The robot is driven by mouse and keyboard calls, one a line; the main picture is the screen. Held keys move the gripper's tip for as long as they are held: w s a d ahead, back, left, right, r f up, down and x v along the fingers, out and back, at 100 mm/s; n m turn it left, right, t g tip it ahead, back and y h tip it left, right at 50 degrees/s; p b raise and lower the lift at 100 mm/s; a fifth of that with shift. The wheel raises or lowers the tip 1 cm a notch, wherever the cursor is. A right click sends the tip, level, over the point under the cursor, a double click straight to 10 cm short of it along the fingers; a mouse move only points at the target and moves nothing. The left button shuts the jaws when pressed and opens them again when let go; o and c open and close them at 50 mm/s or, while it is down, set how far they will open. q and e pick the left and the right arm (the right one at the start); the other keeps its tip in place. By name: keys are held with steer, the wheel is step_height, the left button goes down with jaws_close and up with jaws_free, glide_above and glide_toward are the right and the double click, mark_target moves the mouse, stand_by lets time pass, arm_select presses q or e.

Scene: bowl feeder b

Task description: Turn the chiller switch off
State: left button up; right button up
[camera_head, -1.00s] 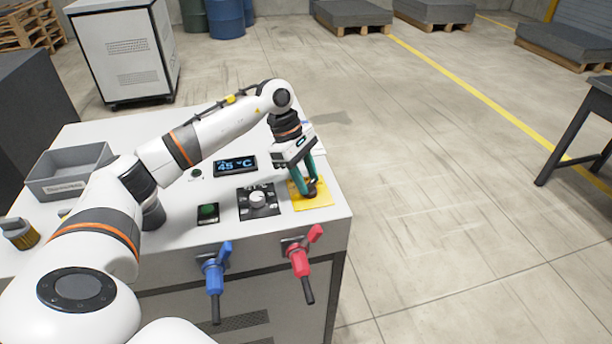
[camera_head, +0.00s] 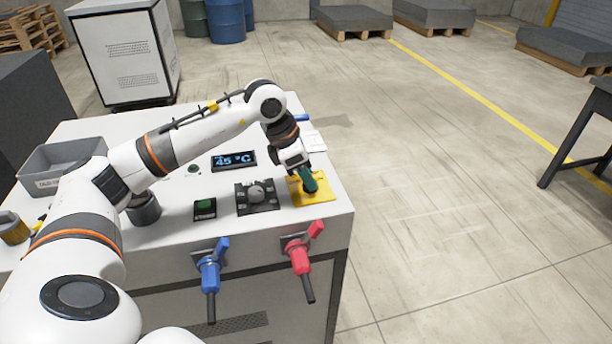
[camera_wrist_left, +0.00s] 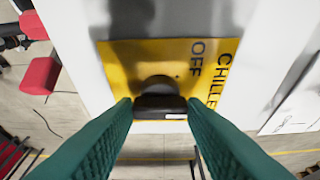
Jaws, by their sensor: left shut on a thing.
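The chiller switch is a black rotary handle (camera_wrist_left: 160,107) on a yellow plate (camera_head: 322,195) at the right end of the white cabinet top. The words "OFF" and "CHILLER" show on the plate in the left wrist view. My left gripper (camera_head: 309,188) reaches down onto the plate, and in the wrist view its green fingers (camera_wrist_left: 160,112) are shut on the black handle, one on each side. A small white mark shows on the handle's right part. In the head view the fingers mostly hide the handle. My right gripper is not in view.
A grey dial (camera_head: 256,194), a green button (camera_head: 205,205) and a display reading 45 °C (camera_head: 233,161) lie left of the plate. Blue (camera_head: 209,270) and red (camera_head: 299,257) valve handles stick out in front. A grey bin (camera_head: 60,165) stands at the left.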

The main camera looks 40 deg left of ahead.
arm_select(q)
steer(key=n+y+b, duration=0.1)
steer(key=n, duration=0.1)
steer(key=n+t+b, duration=0.1)
steer(key=n, duration=0.2)
steer(key=shift+d+y, duration=0.2)
steer(key=shift+y, duration=0.2)
steer(key=shift+s+d+n+y+b, duration=0.15)
steer(key=shift+n+y+b, duration=0.5)
steer(key=shift+n, duration=1.45)
steer(key=o, duration=1)
steer(key=v, duration=1.2)
steer(key=shift+d, duration=0.15)
